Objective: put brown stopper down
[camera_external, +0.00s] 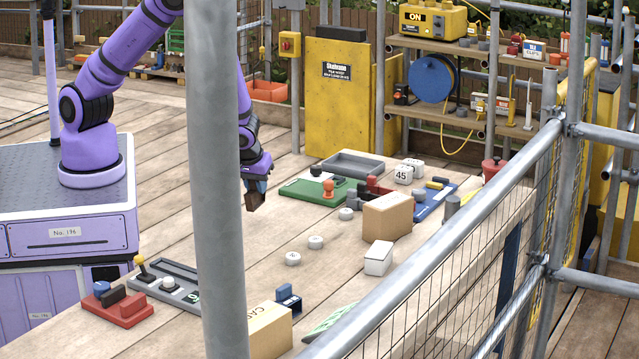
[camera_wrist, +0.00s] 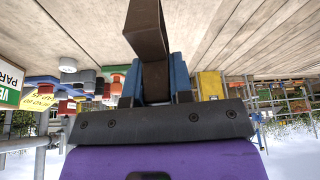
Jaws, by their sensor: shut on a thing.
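The brown stopper (camera_external: 254,201) is a dark brown block at the end of my arm in the external view. My gripper (camera_external: 257,183) is shut on it and holds it above the plank deck, apart from the boards. In the wrist view the stopper (camera_wrist: 147,30) juts out between the blue fingers of my gripper (camera_wrist: 154,84). Its far end runs off the top edge of that view. A grey pole stands just left of the gripper in the external view and hides part of my arm.
A green tray (camera_external: 305,190) with an orange knob, a cardboard box (camera_external: 388,216), a white box (camera_external: 378,259) and small white discs (camera_external: 315,242) lie to the right. A red block (camera_external: 123,306) and a grey tray (camera_external: 190,285) lie front left. Planks below the gripper look clear.

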